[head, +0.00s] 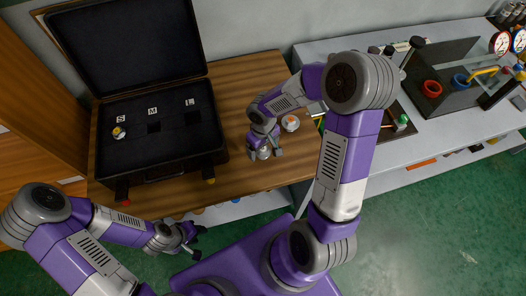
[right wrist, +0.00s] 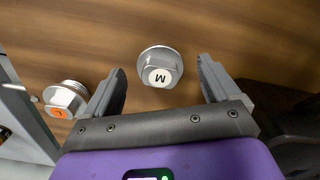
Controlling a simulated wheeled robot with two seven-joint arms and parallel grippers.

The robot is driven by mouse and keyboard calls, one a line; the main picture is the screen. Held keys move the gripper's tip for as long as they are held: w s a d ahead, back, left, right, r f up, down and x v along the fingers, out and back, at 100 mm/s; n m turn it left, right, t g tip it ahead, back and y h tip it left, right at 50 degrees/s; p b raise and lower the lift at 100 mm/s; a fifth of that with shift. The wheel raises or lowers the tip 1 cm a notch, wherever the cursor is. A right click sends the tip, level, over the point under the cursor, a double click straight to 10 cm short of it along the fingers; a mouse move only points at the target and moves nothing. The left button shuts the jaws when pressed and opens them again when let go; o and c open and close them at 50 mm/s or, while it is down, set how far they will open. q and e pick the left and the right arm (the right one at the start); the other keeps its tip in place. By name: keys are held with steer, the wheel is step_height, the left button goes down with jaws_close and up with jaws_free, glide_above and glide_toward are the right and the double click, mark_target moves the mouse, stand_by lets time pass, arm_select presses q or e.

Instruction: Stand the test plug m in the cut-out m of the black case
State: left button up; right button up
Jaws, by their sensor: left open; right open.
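My right gripper (right wrist: 162,85) is open, with a finger on each side of the plug and visible gaps. In the head view my right gripper (head: 268,151) is low over the table, right of the black case (head: 162,164), and partly hides the plug. The case is open. Its cut-out m (head: 154,127), by the M label, looks dark and empty. My left gripper (head: 190,242) is open and empty in front of the table.
A plug with an orange top (head: 290,123) stands near my right gripper; it also shows in the right wrist view (right wrist: 66,100). A yellow-topped plug (head: 118,133) sits by the S label. A grey bench (head: 400,165) with tools adjoins the table on the right.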

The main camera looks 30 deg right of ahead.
steer(key=shift+r, duration=0.1)
steer(key=c, duration=1.3)
